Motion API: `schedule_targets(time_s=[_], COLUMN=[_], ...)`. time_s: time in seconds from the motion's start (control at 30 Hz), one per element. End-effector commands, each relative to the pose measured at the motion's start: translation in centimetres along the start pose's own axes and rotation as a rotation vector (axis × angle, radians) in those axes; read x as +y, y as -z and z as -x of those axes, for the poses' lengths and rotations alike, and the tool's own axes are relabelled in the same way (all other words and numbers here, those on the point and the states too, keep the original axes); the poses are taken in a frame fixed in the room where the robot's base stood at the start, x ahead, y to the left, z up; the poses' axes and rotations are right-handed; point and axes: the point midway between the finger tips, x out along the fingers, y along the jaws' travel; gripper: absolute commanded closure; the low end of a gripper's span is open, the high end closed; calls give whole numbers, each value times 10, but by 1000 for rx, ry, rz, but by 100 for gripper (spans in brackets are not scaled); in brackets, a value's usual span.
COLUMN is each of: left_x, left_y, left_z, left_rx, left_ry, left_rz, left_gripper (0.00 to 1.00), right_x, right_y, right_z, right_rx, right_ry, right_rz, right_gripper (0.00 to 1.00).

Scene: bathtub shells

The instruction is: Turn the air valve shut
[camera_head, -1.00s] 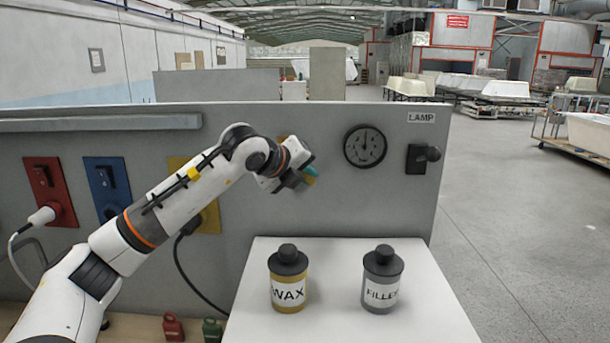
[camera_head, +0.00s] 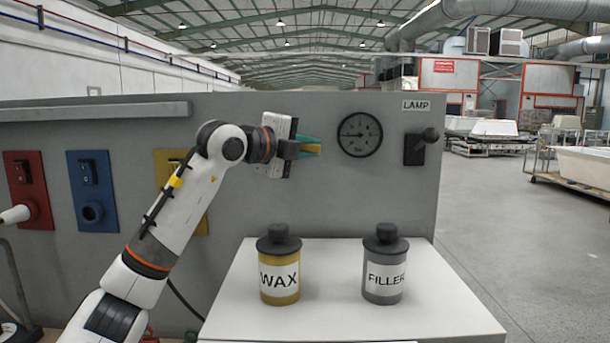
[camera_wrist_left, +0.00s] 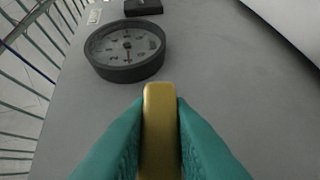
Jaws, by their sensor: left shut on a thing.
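The air valve's yellow handle (camera_wrist_left: 161,130) is a flat bar in the left wrist view, pinched between the teal fingertips of my left gripper (camera_wrist_left: 160,140). In the head view my left gripper (camera_head: 312,149) is at the grey panel, left of the gauge, with a bit of yellow (camera_head: 314,149) between its fingers. The gripper hides the valve's body. The round pressure gauge (camera_head: 360,134) has its needle pointing left in the head view. It also shows in the left wrist view (camera_wrist_left: 125,50). My right gripper is not in view.
A black lamp switch (camera_head: 415,150) is right of the gauge. A wax bottle (camera_head: 279,268) and a filler bottle (camera_head: 384,268) stand on the white table (camera_head: 330,310) below. Red (camera_head: 28,190) and blue (camera_head: 92,190) socket plates are on the panel at left.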

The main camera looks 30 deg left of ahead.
Motion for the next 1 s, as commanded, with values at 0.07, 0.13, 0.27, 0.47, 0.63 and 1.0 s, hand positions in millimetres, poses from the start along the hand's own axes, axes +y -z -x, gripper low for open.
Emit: schedule_targets(time_s=[0.07, 0.13, 0.27, 0.47, 0.63, 1.0], left_x=[-4, -1, 4, 8, 9, 10], left_y=[-2, -1, -1, 0, 0, 0], left_z=[-2, -1, -1, -1, 0, 0], left_rx=[-2, -1, -2, 0, 0, -1], left_ry=[-31, -57, -93, -124, -131, -133], left_rz=[37, 63, 101, 132, 139, 140], left_gripper=[100, 100, 100, 100, 100, 69], right_x=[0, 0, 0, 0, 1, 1], right_y=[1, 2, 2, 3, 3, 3], right_z=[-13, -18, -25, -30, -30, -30], right_rx=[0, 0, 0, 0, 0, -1], right_ry=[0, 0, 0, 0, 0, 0], right_rz=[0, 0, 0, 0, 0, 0], right_gripper=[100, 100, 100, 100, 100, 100])
